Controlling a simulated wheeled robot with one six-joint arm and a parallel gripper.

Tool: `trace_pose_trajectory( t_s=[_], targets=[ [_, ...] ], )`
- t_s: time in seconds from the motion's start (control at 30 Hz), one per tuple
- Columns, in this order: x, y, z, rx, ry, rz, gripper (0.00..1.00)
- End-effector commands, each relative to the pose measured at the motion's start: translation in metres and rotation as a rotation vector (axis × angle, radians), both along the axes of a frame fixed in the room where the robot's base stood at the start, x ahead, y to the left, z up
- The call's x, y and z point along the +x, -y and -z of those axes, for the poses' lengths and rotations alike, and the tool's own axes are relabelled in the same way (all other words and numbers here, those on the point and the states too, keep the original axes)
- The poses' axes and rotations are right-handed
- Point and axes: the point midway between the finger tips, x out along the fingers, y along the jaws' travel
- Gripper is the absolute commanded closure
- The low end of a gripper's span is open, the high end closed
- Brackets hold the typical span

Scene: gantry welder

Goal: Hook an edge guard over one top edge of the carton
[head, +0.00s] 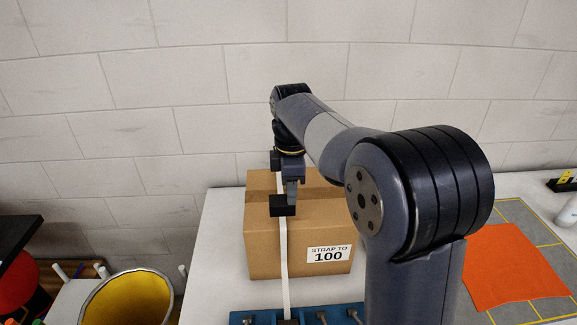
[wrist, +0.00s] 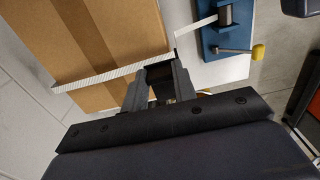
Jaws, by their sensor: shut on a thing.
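The brown cardboard carton (head: 262,250) stands on the white table, with a "STRAP TO 100" label on its front. It fills the upper left of the wrist view (wrist: 60,35). A white strap (head: 284,262) runs over its top and down the front; it also shows in the wrist view (wrist: 110,75). My gripper (head: 291,196) is shut on a small black edge guard (head: 282,206). The guard is at the carton's front top edge, by the strap. I cannot tell whether it touches the edge. In the wrist view the fingers (wrist: 160,78) partly hide it.
A blue fixture (head: 262,317) with levers sits in front of the carton; it shows in the wrist view (wrist: 208,42) with a yellow-knobbed lever (wrist: 258,52). An orange cloth (head: 510,265) lies right. A yellow-lined bin (head: 128,300) stands left. A block wall (head: 150,100) is behind.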

Motion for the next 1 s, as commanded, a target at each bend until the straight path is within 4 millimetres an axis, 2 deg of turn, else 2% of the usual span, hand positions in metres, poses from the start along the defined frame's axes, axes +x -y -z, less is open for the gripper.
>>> trace_pose_trajectory(
  t_s=[0.37,1.0],
  targets=[
    [0.000,0.000,0.012,0.000,0.000,0.000,0.95],
    [-0.001,0.000,0.072,0.000,-0.001,0.000,0.95]
  ],
)
